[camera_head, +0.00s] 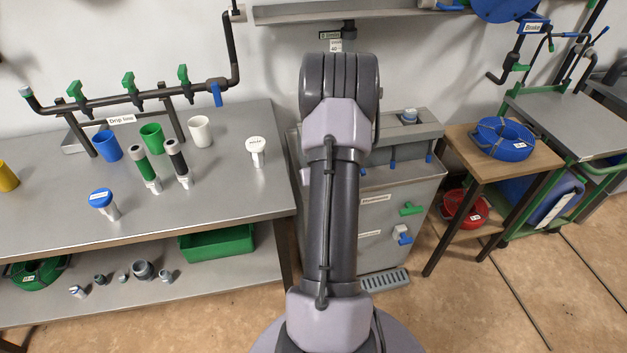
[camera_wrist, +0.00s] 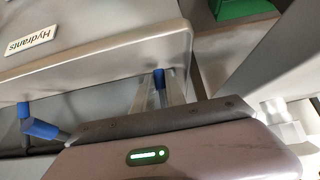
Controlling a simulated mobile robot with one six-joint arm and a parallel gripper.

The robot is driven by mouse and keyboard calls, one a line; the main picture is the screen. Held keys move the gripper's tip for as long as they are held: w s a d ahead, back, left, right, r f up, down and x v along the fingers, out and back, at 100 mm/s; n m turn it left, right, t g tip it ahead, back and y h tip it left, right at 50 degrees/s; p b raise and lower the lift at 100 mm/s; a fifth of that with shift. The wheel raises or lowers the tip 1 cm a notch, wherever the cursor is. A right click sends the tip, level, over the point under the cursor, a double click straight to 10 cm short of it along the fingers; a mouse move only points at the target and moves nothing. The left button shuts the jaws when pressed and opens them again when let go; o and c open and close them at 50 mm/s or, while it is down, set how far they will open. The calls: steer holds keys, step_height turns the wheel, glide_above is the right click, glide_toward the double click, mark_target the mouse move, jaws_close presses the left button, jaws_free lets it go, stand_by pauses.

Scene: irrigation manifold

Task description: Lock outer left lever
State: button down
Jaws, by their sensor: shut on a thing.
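The outer left lever (camera_wrist: 158,76) is a small blue-tipped lever under the corner of the grey cabinet top in the wrist view. Pale finger-like strips of my gripper (camera_wrist: 159,92) stand on both sides of it, and the gripper is shut on it. The lever's lower part is hidden behind my wrist housing. In the head view my arm covers this lever and the gripper. More blue lever parts (camera_wrist: 38,128) show at the left of the wrist view. In the head view, other blue levers (camera_head: 393,165) hang along the front of the grey cabinet (camera_head: 410,225).
A steel bench (camera_head: 235,195) with cups and fittings stands left, with a green crate (camera_head: 218,243) below. A wooden table (camera_head: 535,160) with a blue hose coil (camera_head: 505,138) stands right. Some floor is clear between cabinet and table.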

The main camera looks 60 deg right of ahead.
steer(key=shift+w+d, duration=0.1)
steer(key=shift+w, duration=0.05)
steer(key=c, duration=1.4)
jaws_free()
steer(key=shift+w+d+f, duration=0.1)
steer(key=shift+o, duration=0.2)
steer(key=p+v, duration=0.6)
steer(key=v, duration=1.1)
steer(key=shift+r+p, duration=0.25)
steer(key=shift+p, duration=0.05)
